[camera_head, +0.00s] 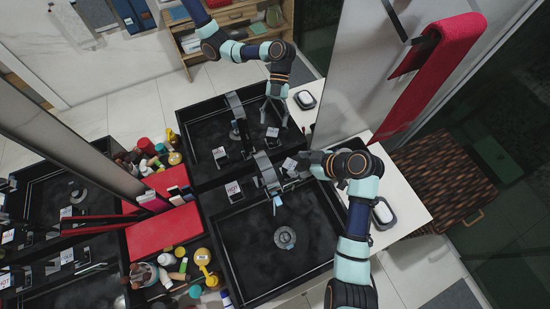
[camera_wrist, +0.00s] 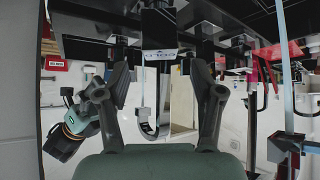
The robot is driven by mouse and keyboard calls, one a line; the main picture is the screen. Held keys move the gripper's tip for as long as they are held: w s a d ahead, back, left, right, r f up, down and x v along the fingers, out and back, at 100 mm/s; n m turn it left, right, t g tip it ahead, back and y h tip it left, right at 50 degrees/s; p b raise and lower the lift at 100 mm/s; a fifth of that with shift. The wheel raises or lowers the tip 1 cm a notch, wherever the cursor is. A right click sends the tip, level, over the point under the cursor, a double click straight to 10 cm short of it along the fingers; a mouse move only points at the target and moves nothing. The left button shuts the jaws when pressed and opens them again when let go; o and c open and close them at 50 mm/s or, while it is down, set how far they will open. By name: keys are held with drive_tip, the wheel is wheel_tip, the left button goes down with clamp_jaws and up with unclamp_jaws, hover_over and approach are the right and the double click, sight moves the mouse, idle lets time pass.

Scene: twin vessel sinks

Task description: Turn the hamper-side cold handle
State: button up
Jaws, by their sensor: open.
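The cold handle (camera_wrist: 160,54), a dark block with a white COLD label, lies between my fingertips in the wrist view. In the head view its light label (camera_head: 290,164) shows right of the faucet (camera_head: 266,172), partly covered by my gripper. My gripper (camera_head: 280,182) reaches in from the right and is open. Its two fingers (camera_wrist: 162,72) stand on either side of the handle, with gaps visible; contact cannot be told. The hot handle (camera_head: 234,190), labelled HOT, is left of the faucet. The black sink basin (camera_head: 250,255) lies below them.
A mirror behind the faucet reflects my arm and the sink. The woven hamper (camera_head: 440,180) stands at right. A soap dish (camera_head: 383,213) sits on the white counter (camera_head: 410,205). A red towel (camera_head: 440,60) hangs upper right.

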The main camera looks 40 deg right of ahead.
sight(290, 165)
drive_tip(key=x, duration=0.7)
drive_tip(key=shift+f+b, duration=0.25)
drive_tip(key=shift+b, duration=0.05)
drive_tip(key=c, duration=1.2)
drive_tip(key=shift+o, duration=0.2)
drive_tip(key=m+h+p, duration=0.2)
drive_tip(key=m, duration=0.1)
drive_tip(key=shift+d+r+m+h+p, duration=0.2)
drive_tip(key=shift+m+h+p, duration=0.1)
drive_tip(key=shift+h+p, duration=0.1)
drive_tip(key=shift+d+f+m+h+p, duration=0.1)
drive_tip(key=shift+d+m+h+p, duration=0.05)
drive_tip(key=shift+m+h+p, duration=0.65)
drive_tip(key=shift+d+m+h+p, duration=0.15)
drive_tip(key=shift+m+h+p, duration=0.4)
drive_tip(key=shift+m, duration=0.45)
drive_tip(key=shift+f, duration=0.1)
